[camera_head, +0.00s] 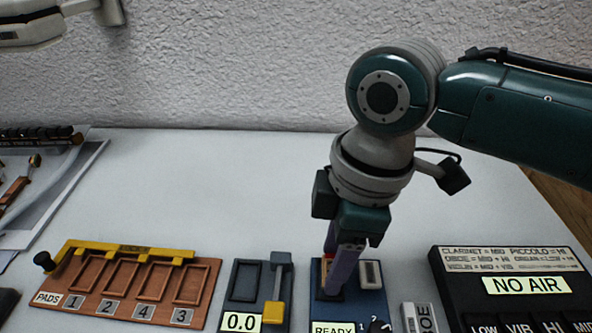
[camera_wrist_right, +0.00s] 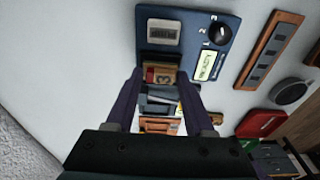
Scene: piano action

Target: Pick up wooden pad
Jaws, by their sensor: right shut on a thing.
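The wooden pad (camera_wrist_right: 163,76), a small block with a red part and a dark mark like a 3, sits at the blue device (camera_wrist_right: 202,22). My right gripper (camera_wrist_right: 160,82) is shut on the pad, one purple finger on each side. In the head view the right gripper (camera_head: 336,284) points down at the blue device (camera_head: 372,300), and its fingers hide most of the pad. I cannot tell whether the pad is clear of its slot. My left gripper is not in view.
A wooden pads rack (camera_head: 205,290) with several empty-looking numbered recesses and a yellow bar lies at left. A scale-like device (camera_head: 244,300) reading 0.0 stands between. A black "NO AIR" panel (camera_head: 480,262) is at right. The white table is clear behind.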

